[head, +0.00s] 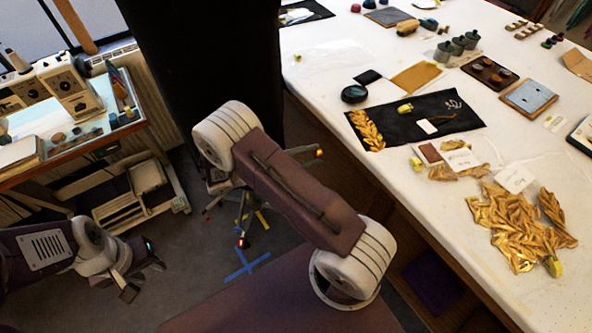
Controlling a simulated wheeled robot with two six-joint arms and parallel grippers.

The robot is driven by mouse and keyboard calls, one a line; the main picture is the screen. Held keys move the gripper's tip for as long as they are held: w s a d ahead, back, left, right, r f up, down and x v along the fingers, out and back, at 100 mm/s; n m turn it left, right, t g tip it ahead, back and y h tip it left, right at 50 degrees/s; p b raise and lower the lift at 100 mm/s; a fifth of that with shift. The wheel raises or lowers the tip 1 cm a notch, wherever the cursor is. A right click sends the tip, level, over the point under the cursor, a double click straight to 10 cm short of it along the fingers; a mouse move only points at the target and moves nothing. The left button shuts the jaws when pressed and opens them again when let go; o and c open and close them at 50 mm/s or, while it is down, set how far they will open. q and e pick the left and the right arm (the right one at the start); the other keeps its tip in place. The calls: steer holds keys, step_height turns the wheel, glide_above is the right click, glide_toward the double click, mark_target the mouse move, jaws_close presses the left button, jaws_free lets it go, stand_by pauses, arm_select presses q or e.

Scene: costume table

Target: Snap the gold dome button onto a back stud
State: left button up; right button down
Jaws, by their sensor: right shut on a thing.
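No gold dome button or back stud can be made out in the head view. A tall black form (200,55), seemingly a costume on a stand, rises at the top centre, partly behind my right arm. My right gripper (312,154) is mostly hidden behind its own arm, in front of the form's lower part.
The long white table (400,160) at right carries gold leaf trim (515,225), a black cloth (440,108) and a dark tray with round pieces (489,72). A side bench with a sewing machine (68,85) stands at left.

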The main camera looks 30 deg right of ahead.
steer(key=w+d+r+n+t+h+b, duration=0.1)
steer(key=w+d+r+n+t, duration=0.25)
steer(key=t, duration=0.25)
steer(key=n+t+y+b, duration=0.3)
steer(key=n+t+y, duration=0.75)
steer(key=t, duration=0.45)
glide_toward(226, 71)
steer(key=w, duration=0.1)
steer(key=w+d, duration=0.1)
steer(key=w+d+h+b, duration=0.1)
steer(key=shift+w+n, duration=0.4)
steer(key=shift+w+d, duration=0.1)
steer(key=shift+w, duration=0.5)
steer(key=shift+w+d+b, duration=0.2)
steer(key=shift+w+b, duration=0.1)
steer(key=shift+w, duration=0.2)
steer(key=shift+r, duration=0.1)
